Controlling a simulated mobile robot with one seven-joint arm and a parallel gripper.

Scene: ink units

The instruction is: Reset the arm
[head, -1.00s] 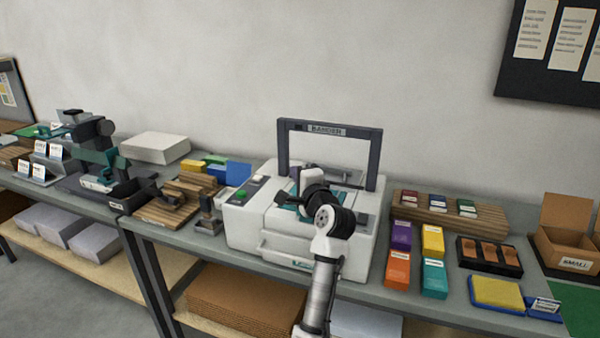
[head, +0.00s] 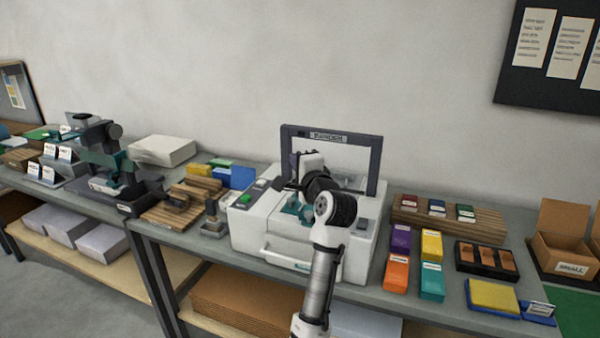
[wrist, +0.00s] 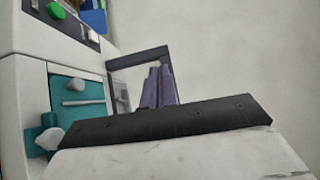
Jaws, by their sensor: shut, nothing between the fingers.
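My gripper shows in the wrist view as two dark purplish fingers (wrist: 158,88) close together beyond a dark bar and a white body. They are shut with nothing between them. In the head view my arm reaches up from the bottom centre and bends over the white machine (head: 258,240); the fingers are hard to make out there. The machine has a dark upright frame (head: 374,165) behind my wrist and a green button (head: 245,198) on its left. In the wrist view a teal part (wrist: 78,100) of the machine lies left of my gripper.
Purple, yellow, orange and teal boxes (head: 397,273) stand right of the machine. A wooden rack (head: 440,222), a dark tray (head: 487,258) and an open carton (head: 560,245) are farther right. A small press (head: 213,222) and wooden boards stand close left.

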